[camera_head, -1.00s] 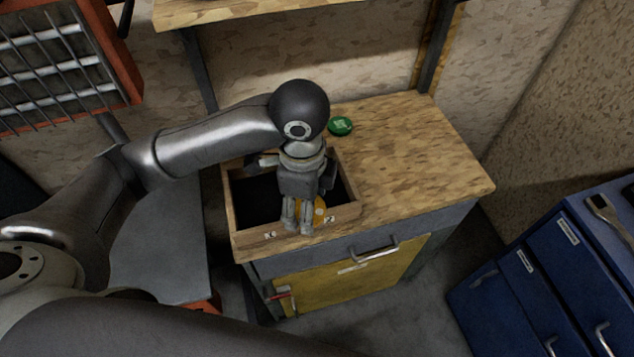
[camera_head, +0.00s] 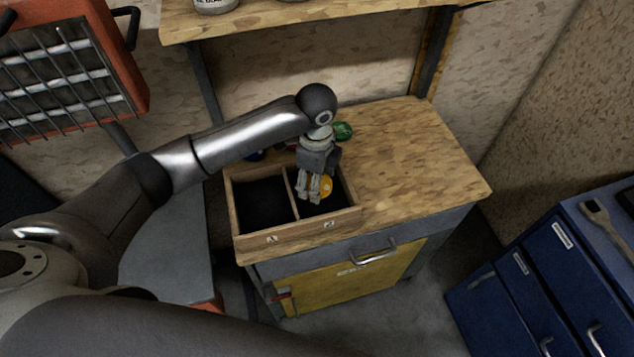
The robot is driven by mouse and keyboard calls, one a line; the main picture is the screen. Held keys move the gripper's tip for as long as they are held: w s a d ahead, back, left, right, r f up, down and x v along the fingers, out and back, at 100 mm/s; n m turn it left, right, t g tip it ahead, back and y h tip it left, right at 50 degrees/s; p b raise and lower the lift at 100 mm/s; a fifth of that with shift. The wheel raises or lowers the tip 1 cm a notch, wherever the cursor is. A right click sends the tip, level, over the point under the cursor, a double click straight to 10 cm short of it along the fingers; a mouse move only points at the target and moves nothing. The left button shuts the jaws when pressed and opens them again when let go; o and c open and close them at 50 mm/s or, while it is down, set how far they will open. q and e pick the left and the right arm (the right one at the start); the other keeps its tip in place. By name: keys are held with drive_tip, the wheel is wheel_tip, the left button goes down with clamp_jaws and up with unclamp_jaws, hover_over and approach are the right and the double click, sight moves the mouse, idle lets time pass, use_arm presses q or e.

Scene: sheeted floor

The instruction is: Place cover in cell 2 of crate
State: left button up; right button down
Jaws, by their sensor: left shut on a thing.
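The wooden crate (camera_head: 290,238) stands at the left of the workbench top, with two dark cells side by side. Cell 1 (camera_head: 262,205) is on the left and cell 2 (camera_head: 322,208) on the right, with number labels on the front wall. My left gripper (camera_head: 314,199) points down over cell 2, close to the divider (camera_head: 291,190). It is shut on a yellow-orange round cover (camera_head: 327,186), partly hidden behind the fingers. I cannot tell whether the cover touches the cell floor. My right gripper is not in view.
A green round lid (camera_head: 343,131) lies behind the crate. A blue thing (camera_head: 255,155) shows partly behind the crate's back left. The right of the workbench top (camera_head: 420,170) is clear. A shelf (camera_head: 300,20) hangs above; a blue cabinet (camera_head: 545,255) stands at the right.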

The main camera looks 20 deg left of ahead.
use_arm(q)
drive_tip(key=shift+w+a+f, duration=0.15)
drive_tip(key=shift+w+f, duration=0.65)
drive_tip(key=shift+f, duration=0.2)
wheel_tip(320, 180, down, 2)
drive_tip(key=shift+f+p, duration=0.25)
drive_tip(key=shift+p, duration=0.1)
drive_tip(key=shift+f, duration=0.2)
drive_tip(key=shift+f, duration=0.15)
drive_tip(key=o, duration=1.2)
wheel_tip(320, 180, up, 12)
drive_tip(key=shift+f+b, duration=0.25)
drive_tip(key=shift+b, duration=0.65)
drive_tip(key=shift+r, duration=0.4)
